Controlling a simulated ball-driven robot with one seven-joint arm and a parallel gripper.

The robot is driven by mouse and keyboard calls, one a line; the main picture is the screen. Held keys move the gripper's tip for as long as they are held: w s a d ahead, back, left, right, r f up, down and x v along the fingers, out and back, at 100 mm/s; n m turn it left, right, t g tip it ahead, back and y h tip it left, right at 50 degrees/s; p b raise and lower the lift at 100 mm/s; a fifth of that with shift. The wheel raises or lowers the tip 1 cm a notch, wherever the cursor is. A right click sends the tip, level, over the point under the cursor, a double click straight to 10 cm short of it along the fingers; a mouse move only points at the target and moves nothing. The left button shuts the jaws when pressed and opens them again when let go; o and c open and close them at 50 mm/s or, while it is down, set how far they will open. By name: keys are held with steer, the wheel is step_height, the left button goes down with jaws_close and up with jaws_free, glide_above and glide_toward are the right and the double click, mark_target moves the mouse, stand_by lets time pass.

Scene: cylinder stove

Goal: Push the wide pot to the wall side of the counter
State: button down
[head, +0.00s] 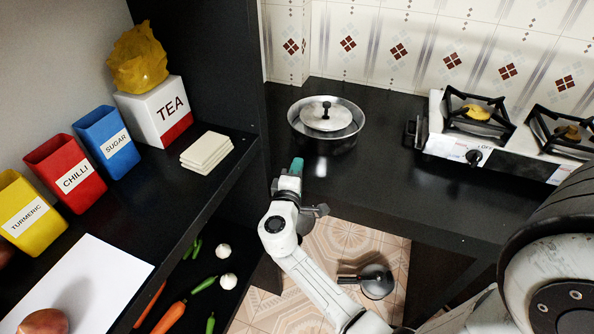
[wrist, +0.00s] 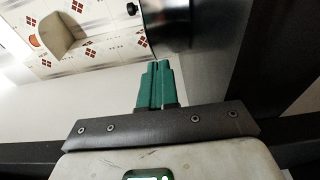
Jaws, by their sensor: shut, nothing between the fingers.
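The wide pot (head: 325,143) is a dark metal pan with a silver rim and a pale lid with a black knob. It stands upright on the black counter (head: 385,178), a little short of the tiled wall. My gripper (head: 297,165) has green fingers, shut and empty, at the near edge of the counter, on the near left side of the pot. A gap shows between the fingertips and the pot. In the wrist view my shut gripper (wrist: 157,68) points toward a dark shiny curved surface at the top, which looks like part of the pot.
A white gas stove (head: 495,150) stands on the counter right of the pot. The tiled wall (head: 420,50) runs behind. A dark upright panel and shelf are at left, with spice boxes, a TEA box (head: 158,112) and stacked pale slabs (head: 206,152). Counter between pot and wall is clear.

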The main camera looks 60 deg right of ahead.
mark_target(315, 142)
steer(key=x, duration=0.5)
steer(key=shift+d+r, duration=0.1)
steer(key=shift+d, duration=0.15)
steer(key=shift+s+d+p, duration=0.35)
steer(key=shift+s+d, duration=0.2)
steer(key=shift+d, duration=0.3)
steer(key=shift+s+d+p, duration=0.3)
steer(key=shift+s+d, duration=0.2)
steer(key=shift+d, duration=0.35)
